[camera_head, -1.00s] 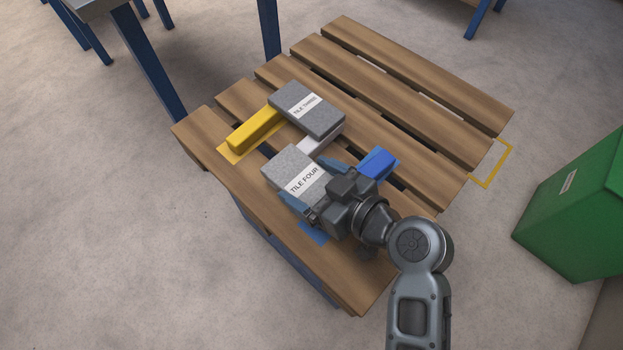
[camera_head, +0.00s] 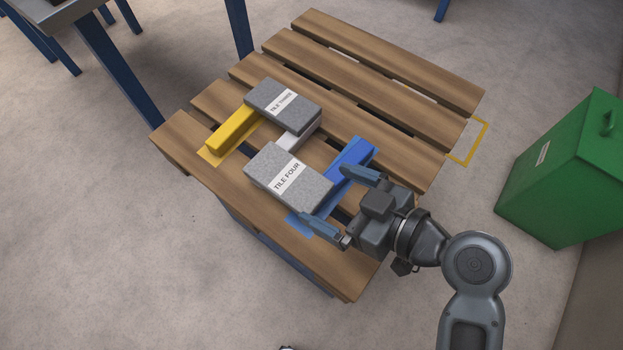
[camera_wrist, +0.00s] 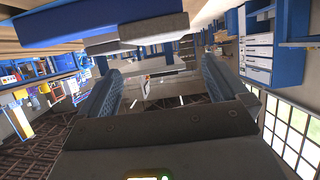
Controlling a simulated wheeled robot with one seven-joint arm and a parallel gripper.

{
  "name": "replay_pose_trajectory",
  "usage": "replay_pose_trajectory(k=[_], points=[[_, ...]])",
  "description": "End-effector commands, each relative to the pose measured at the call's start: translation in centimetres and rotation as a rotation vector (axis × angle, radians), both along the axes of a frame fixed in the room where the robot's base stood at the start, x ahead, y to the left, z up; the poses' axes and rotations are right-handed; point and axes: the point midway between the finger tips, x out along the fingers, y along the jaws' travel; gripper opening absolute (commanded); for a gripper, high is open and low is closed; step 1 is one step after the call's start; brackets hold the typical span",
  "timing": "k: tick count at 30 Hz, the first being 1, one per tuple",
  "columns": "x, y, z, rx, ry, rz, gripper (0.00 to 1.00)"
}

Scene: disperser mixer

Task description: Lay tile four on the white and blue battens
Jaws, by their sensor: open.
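Tile four (camera_head: 284,172) is a grey speckled slab with a white "TILE FOUR" label. It lies flat, its far edge over the near end of the white batten (camera_head: 297,139) and its right edge along the blue batten (camera_head: 352,160). The tile hides parts of both battens, so the exact overlap cannot be told. In the wrist view, the blue batten (camera_wrist: 65,30) and a grey tile edge (camera_wrist: 150,30) show above the open fingers (camera_wrist: 163,92).
Tile three (camera_head: 284,105) lies across the yellow batten (camera_head: 232,130) and white batten. All are on a slatted wooden pallet (camera_head: 400,95), whose far right slats are bare. A green bin (camera_head: 560,170) stands right. A blue-legged table (camera_head: 110,60) stands at upper left.

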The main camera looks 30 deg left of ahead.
Motion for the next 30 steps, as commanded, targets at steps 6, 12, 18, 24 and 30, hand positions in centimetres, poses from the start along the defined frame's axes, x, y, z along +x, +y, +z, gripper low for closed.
replay_pose_trajectory(k=[6,12,18,24,30], points=[[-0.1,-2.2,0.9,0.0,0.0,0.0,1.0],[-0.2,-2.6,1.1,0.0,-0.001,0.001,1.0],[-0.3,-3.2,0.5,-0.011,0.01,-0.026,1.0],[-0.8,-9.5,-3.6,-0.103,0.071,-0.305,1.0],[-3.6,-18.7,-6.7,-0.175,0.105,-0.697,1.0]])
